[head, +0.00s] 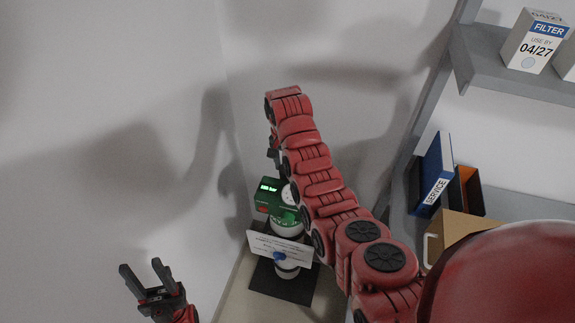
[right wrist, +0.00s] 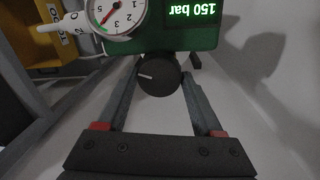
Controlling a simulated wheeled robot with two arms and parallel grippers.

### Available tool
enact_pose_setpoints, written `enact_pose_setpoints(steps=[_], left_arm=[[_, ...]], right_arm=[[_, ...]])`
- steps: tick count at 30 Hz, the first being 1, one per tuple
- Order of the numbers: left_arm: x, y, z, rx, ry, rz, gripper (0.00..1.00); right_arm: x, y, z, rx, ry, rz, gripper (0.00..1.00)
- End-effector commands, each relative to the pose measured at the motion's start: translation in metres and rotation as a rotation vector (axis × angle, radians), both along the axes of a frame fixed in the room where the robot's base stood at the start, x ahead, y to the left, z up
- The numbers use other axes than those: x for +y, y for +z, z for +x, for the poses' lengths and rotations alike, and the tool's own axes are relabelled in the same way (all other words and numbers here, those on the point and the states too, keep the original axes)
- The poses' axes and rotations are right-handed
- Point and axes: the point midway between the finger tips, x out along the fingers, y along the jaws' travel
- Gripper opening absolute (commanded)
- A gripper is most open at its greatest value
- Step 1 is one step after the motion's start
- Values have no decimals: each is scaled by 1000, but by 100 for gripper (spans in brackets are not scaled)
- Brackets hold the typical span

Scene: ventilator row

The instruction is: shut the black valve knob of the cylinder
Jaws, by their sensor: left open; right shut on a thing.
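The black valve knob (right wrist: 160,78) sits below the green valve head (right wrist: 185,38) in the right wrist view, with a white mark pointing left. My right gripper (right wrist: 162,72) has one finger on each side of the knob and is shut on it. The head view shows the green valve head (head: 270,197) on top of the cylinder (head: 287,227); there my arm hides the knob, and the right gripper is mostly hidden. My left gripper (head: 141,266) is open and empty at lower left, apart from the cylinder.
A round gauge (right wrist: 115,12) and a lit "150 bar" display (right wrist: 192,9) are on the valve head. A white card (head: 282,246) hangs on the cylinder, above a dark base (head: 285,284). Walls stand close behind. A grey shelf (head: 510,77) with boxes and binders is at right.

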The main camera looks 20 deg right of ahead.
Motion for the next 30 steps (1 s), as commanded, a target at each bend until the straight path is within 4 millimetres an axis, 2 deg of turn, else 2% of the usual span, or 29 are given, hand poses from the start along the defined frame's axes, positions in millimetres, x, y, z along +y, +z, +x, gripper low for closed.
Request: enact_pose_setpoints(steps=[30], left_arm=[[0, 14, 0, 0, 0, 0, 50]], right_arm=[[0, 1, -2, -1, 964, -1, 12]])
